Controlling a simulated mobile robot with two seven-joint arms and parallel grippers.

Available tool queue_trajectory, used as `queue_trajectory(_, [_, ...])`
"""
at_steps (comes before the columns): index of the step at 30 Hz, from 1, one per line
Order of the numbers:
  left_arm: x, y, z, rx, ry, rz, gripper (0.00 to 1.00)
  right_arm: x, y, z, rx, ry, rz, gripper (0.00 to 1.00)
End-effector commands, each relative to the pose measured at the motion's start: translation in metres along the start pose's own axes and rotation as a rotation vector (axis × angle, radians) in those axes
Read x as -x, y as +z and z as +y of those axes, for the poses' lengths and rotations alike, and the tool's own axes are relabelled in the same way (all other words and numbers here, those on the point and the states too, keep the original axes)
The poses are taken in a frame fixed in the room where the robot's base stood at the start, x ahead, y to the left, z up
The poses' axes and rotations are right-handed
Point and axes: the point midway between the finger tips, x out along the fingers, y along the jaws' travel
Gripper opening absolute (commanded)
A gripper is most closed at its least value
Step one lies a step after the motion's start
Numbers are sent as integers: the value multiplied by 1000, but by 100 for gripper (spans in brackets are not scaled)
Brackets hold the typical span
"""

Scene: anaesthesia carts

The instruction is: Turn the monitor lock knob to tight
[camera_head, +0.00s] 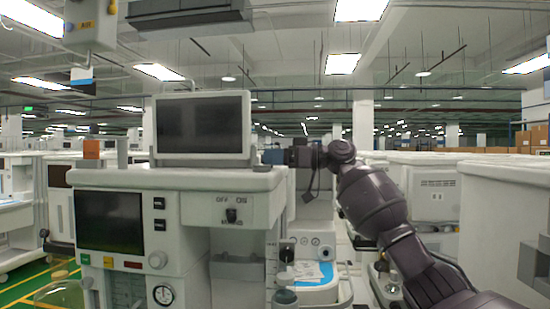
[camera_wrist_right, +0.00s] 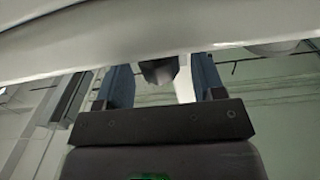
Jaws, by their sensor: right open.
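The monitor (camera_head: 203,129) is a white-framed screen standing on top of the anaesthesia cart (camera_head: 215,180). My right arm comes in from the right, and its gripper (camera_head: 272,156) is at the monitor's lower right side, partly hidden by the dark wrist. In the right wrist view a dark knob (camera_wrist_right: 159,72) sticks out below a white housing edge. The two blue fingers of my right gripper (camera_wrist_right: 163,78) are open, one on each side of the knob, with a gap visible on both sides. I cannot tell the knob's turn angle. My left gripper is out of view.
The cart's front has a second dark screen (camera_head: 110,221) and a dark switch (camera_head: 231,215) marked OFF and ON. A tray with a blue-edged item (camera_head: 312,275) is below my right arm. White cabinets (camera_head: 505,220) stand close on the right.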

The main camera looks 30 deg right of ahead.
Motion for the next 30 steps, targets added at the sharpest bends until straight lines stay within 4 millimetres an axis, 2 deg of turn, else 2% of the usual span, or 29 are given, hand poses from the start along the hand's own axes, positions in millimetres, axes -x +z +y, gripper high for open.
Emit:
queue_trajectory(2, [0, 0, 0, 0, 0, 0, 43, 0, 0, 0, 0, 0, 0, 61])
queue_trajectory(11, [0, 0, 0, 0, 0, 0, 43, 0, 0, 0, 0, -1, 0, 15])
queue_trajectory(21, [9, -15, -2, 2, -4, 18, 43, 0, -4, -4, 1, 103, 1, 14])
queue_trajectory(30, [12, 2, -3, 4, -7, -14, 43, 0, 0, -3, -1, 135, 5, 14])
